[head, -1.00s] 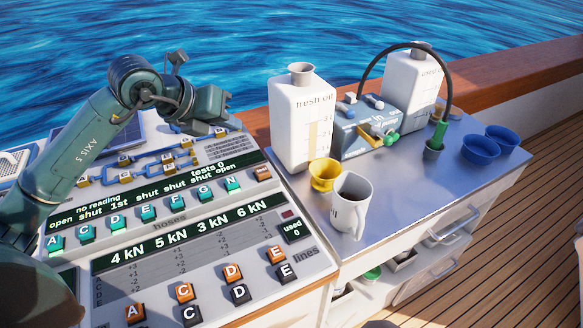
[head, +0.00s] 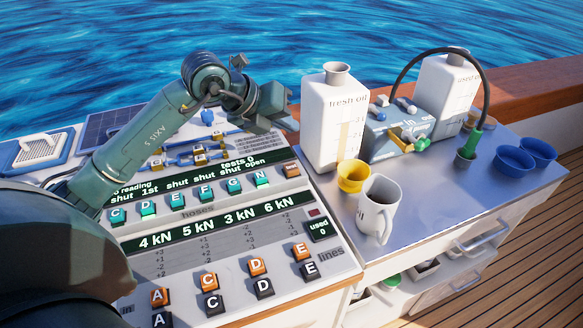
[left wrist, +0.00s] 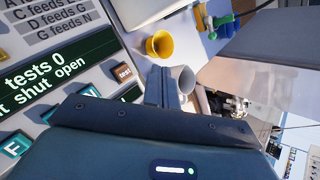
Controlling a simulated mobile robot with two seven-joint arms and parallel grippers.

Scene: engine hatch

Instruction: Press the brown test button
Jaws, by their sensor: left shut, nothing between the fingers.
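The brown test button (head: 291,169) sits at the right end of the teal button row on the hoses panel. It also shows in the left wrist view (left wrist: 123,72), labelled "test", just left of my fingers. My left gripper (head: 284,118) is shut and empty, and in the head view it hangs above and behind the button, apart from it. In the left wrist view the closed fingers (left wrist: 161,86) point up the picture. The hoses display (head: 205,173) reads "tests 0". My right gripper does not show.
Right of the panel stand a fresh oil bottle (head: 330,120), a yellow cup (head: 353,176) and a white mug (head: 378,207). Teal buttons (head: 205,194) line the row left of the test button. Orange and black line buttons (head: 257,267) lie nearer.

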